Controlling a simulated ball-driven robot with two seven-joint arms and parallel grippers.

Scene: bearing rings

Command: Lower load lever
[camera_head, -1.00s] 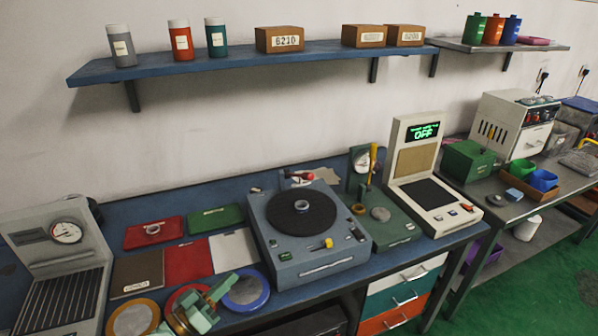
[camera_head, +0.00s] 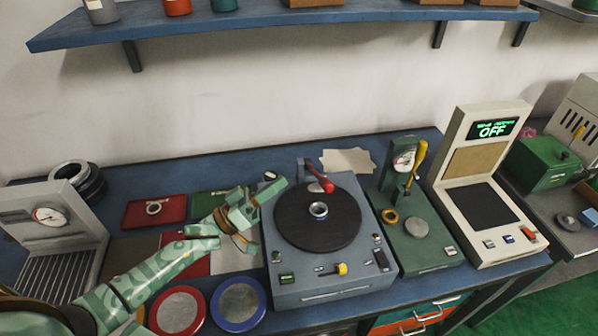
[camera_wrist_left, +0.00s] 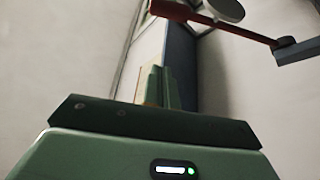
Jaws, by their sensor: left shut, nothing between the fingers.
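The grey turntable machine (camera_head: 320,278) stands mid-bench with a dark round platter (camera_head: 290,225) and a small metal ring (camera_head: 318,210) on it. A lever with a red handle (camera_head: 320,178) stands raised at the platter's back edge; I take it as the load lever. A red bar (camera_wrist_left: 240,30), likely that lever, crosses the top of the left wrist view. My left gripper (camera_head: 282,188) is shut and empty, left of the lever and apart from it. Its fingers (camera_wrist_left: 160,88) show together in the left wrist view. My right gripper is out of view.
Right of the machine is a green gauge stand (camera_head: 425,250) with a yellow-handled lever (camera_head: 418,158). Beyond it is a cream tester (camera_head: 485,235) reading OFF. Red and blue round pads (camera_head: 238,305) lie in front. A blue shelf (camera_head: 290,30) hangs above the bench.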

